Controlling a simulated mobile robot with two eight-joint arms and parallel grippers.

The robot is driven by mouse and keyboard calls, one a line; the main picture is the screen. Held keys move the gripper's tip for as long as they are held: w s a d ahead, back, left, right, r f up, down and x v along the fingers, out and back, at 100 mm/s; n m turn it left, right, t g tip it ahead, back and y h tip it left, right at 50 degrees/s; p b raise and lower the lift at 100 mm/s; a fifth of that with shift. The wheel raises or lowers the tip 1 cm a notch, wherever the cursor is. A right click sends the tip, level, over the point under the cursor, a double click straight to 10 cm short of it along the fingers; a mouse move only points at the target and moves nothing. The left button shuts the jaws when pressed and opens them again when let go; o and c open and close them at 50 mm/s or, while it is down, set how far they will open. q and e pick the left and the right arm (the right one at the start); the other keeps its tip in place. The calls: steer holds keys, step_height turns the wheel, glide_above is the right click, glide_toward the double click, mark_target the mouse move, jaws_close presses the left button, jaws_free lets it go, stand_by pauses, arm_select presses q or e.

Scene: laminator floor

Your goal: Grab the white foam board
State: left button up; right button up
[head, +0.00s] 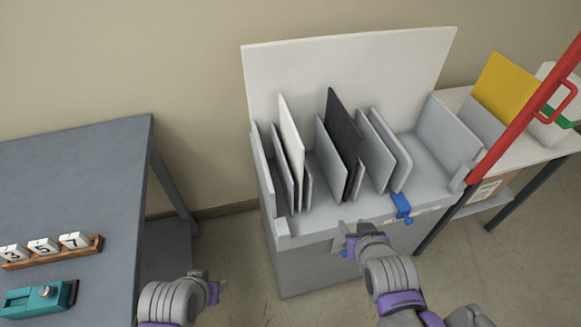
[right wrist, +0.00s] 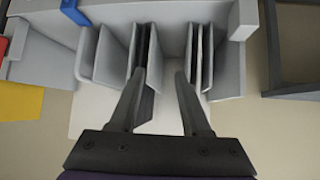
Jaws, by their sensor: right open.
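The white foam board (head: 291,138) is a thin upright sheet in a left slot of the grey rack (head: 330,262), leaning slightly among grey dividers. In the right wrist view a pale thin edge that looks like it (right wrist: 199,62) lies just right of the right fingertip. My right gripper (head: 350,243) is at the rack's front, open and empty, in front of and right of the white board. In its wrist view the gap between the fingers (right wrist: 159,74) holds nothing. My left gripper (head: 212,290) is low at the left, away from the rack; its fingers are unclear.
A dark board (head: 343,130) stands right of the white one. A blue clip (head: 402,206) is on the rack's front edge. A yellow board (head: 503,88) and red bar (head: 525,115) are at the right. A blue-grey table (head: 75,185) with number blocks (head: 43,247) is left.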

steer(key=w+a+f+n+t+y+b, duration=0.1)
steer(key=w+a+f+t+y+b, duration=0.1)
steer(key=w+a+t+b, duration=0.4)
steer(key=n+t+y+b, duration=0.1)
steer(key=y+b, duration=0.1)
glide_toward(295, 160)
step_height(295, 160, down, 2)
steer(key=x, duration=0.4)
steer(key=d+b+x, duration=0.1)
steer(key=x, duration=0.1)
steer(key=shift+w+a+r, duration=0.1)
steer(key=shift+w+r, duration=0.05)
steer(key=shift+w, duration=0.2)
steer(key=x, duration=0.5)
steer(key=shift+a, duration=0.25)
arm_select(q)
step_height(295, 160, down, 13)
arm_select(e)
steer(key=shift+s, duration=0.1)
arm_select(q)
steer(key=shift+s, duration=0.15)
arm_select(e)
jaws_close()
